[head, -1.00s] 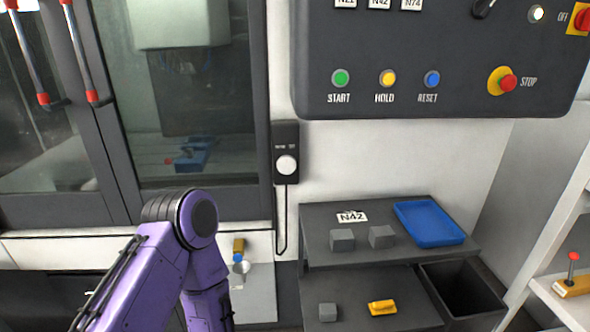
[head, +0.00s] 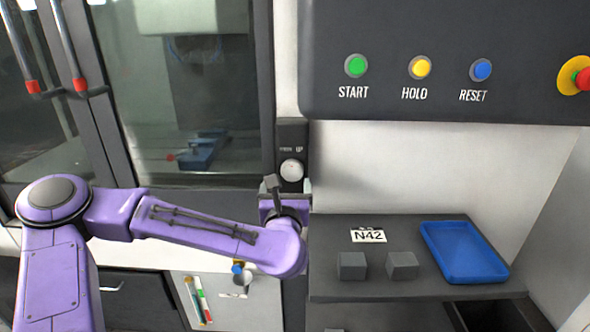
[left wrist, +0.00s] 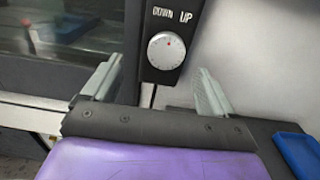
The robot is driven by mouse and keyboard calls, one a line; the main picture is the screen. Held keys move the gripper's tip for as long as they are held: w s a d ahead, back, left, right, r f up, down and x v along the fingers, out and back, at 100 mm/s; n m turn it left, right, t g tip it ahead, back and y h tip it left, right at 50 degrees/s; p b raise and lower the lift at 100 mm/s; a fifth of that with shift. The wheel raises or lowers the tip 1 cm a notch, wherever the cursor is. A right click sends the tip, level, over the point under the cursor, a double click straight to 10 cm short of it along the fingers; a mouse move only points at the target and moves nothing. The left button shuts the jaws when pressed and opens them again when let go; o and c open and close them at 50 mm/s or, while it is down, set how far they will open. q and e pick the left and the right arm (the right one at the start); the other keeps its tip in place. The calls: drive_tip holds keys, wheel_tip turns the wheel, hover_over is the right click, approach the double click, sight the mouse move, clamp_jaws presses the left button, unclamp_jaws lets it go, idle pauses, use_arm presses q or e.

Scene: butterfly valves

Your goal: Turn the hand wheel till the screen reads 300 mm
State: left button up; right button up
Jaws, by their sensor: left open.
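The hand wheel is a round white dial (head: 292,171) on a dark pendant box (head: 292,134) mounted on the machine's wall. In the left wrist view the dial (left wrist: 166,51) shows a red mark near its top, below the words DOWN and UP. My left gripper (head: 284,188) is just below the dial in the head view. In the left wrist view its two fingers (left wrist: 157,82) stand wide apart, one on each side of the pendant, with nothing between them touching the dial. No screen with a mm reading shows. My right gripper is not in view.
A dark control panel (head: 440,60) with buttons hangs at the upper right. A shelf below holds grey blocks (head: 352,266), an N42 label and a blue tray (head: 465,252). The machine's glass door (head: 180,110) is at the left.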

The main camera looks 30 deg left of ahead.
sight(292, 170)
use_arm(q)
drive_tip(key=shift+w+a+r+p, duration=0.25)
drive_tip(key=shift+w+a+p, duration=0.1)
drive_tip(key=shift+w, duration=0.3)
drive_tip(key=shift+w+a+r+p, duration=0.25)
drive_tip(key=shift+w+a, duration=0.05)
drive_tip(key=shift+w, duration=0.3)
drive_tip(key=w, duration=0.2)
drive_tip(key=w+f, duration=0.1)
drive_tip(key=w, duration=0.1)
drive_tip(key=shift+a+p, duration=0.3)
drive_tip(key=shift+a, duration=0.1)
drive_tip(key=shift+w+a+f, duration=0.15)
drive_tip(key=shift+w+a, duration=0.05)
drive_tip(key=shift+w, duration=0.05)
drive_tip(key=shift+s+a, duration=0.15)
drive_tip(key=shift+s+r, duration=0.25)
drive_tip(key=shift+s, duration=0.1)
drive_tip(key=shift+w+f, duration=0.1)
drive_tip(key=shift+w, duration=0.05)
drive_tip(key=c, duration=1)
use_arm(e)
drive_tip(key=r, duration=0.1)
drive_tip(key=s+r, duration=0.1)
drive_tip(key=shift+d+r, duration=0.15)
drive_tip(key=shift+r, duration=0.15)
